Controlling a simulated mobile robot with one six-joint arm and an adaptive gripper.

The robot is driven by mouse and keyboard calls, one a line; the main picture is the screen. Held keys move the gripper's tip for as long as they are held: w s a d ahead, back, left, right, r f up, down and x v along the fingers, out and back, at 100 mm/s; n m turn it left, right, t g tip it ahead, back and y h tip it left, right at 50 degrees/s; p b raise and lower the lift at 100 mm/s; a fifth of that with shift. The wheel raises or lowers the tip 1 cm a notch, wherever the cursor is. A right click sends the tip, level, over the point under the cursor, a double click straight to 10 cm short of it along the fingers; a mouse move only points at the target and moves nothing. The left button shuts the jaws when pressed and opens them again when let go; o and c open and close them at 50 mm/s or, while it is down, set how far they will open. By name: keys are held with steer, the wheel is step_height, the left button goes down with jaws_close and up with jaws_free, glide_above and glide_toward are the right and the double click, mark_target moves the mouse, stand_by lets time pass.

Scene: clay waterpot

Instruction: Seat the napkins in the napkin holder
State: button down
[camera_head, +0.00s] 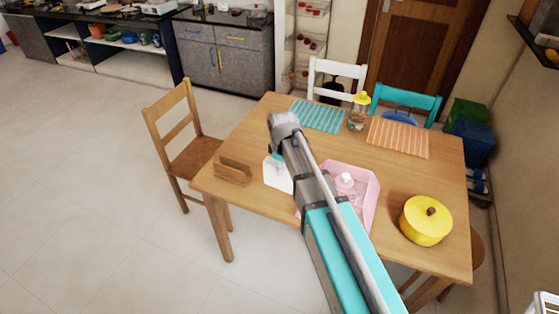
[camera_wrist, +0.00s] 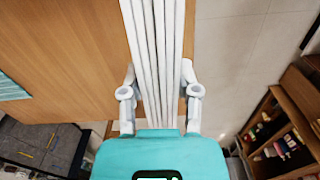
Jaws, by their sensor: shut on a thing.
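The napkins (camera_head: 277,177) are a white upright stack, partly hidden behind my arm in the head view. In the wrist view the napkins (camera_wrist: 157,35) show edge-on as several white layers between the fingers. My gripper (camera_wrist: 158,70) is shut on them, one finger on each side. In the head view my gripper (camera_head: 277,157) is partly hidden by the arm. The brown wooden napkin holder (camera_head: 233,170) stands near the table's left front edge, left of and apart from the napkins. Its slot looks empty. I cannot tell whether the napkins touch the table.
On the wooden table (camera_head: 250,140) a pink tray (camera_head: 370,197) lies right of my arm, with a yellow pot (camera_head: 426,221) farther right. A jar (camera_head: 358,111) stands between a teal placemat (camera_head: 318,114) and an orange placemat (camera_head: 399,138). A wooden chair (camera_head: 188,150) stands left.

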steer(key=s+d+r+p, duration=0.2)
steer(key=s+r, duration=0.1)
steer(key=s, duration=0.4)
steer(key=shift+d, duration=0.15)
steer(key=shift+w+r, duration=0.1)
steer(key=shift+w, duration=0.05)
stand_by(0.4)
